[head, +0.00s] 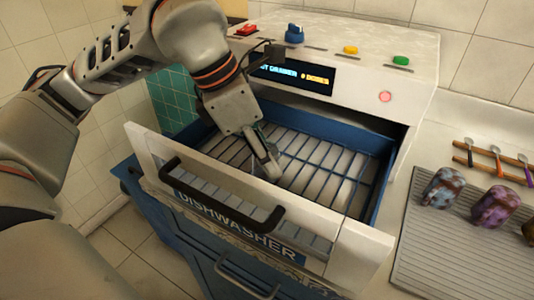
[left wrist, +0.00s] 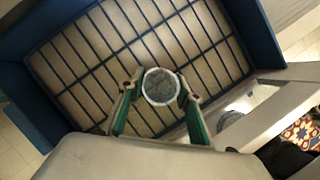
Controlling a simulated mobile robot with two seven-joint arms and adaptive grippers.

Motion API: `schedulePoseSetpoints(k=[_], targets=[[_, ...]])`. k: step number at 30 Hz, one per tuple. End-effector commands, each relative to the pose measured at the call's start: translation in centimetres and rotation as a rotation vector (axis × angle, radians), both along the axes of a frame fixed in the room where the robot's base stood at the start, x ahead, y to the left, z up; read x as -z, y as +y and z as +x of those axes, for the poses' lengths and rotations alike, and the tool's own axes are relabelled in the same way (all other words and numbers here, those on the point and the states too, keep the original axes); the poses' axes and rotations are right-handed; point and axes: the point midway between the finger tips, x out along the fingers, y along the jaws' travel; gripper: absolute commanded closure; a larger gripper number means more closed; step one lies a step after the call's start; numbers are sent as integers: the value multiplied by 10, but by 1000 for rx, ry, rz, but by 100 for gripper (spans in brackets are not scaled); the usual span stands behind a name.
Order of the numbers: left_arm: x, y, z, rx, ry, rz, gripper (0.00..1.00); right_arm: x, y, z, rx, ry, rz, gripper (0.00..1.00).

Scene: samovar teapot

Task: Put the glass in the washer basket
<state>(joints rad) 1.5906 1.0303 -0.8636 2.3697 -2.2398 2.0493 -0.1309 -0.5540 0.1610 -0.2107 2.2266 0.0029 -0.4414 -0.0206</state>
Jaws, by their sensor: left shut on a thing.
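The glass (left wrist: 161,86) shows in the left wrist view as a round rim with a clear, greyish inside. My left gripper (left wrist: 158,95) is shut on it, with one green-lined finger on each side. In the head view, my left gripper (head: 268,165) points down inside the open drawer, and the glass is mostly hidden there. The washer basket (head: 345,163) is a dark wire grid in the blue-walled drawer; it also shows in the left wrist view (left wrist: 85,72). The glass is over the grid; I cannot tell whether it touches it. My right gripper is out of view.
The white drawer front with its black handle (head: 225,200) stands on the near side. The dishwasher's control panel (head: 290,75) rises behind. At right, several mugs (head: 445,187) stand on a grey ribbed mat (head: 425,255), with spoons (head: 483,150) behind.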

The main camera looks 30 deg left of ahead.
Motion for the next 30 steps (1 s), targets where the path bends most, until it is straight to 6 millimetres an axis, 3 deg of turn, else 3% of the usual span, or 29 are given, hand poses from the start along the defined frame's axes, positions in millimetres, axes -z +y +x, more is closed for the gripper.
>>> schedulePoseSetpoints(k=[5,6,8,20,30], targets=[[3,0,0,0,0,0,88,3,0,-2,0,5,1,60],[3,0,0,0,0,0,60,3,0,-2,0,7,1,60],[3,0,0,0,0,0,49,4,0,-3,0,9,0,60],[-2,0,0,0,-2,-1,49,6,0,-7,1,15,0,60],[-62,15,-17,-3,-13,0,49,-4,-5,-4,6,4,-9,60]])
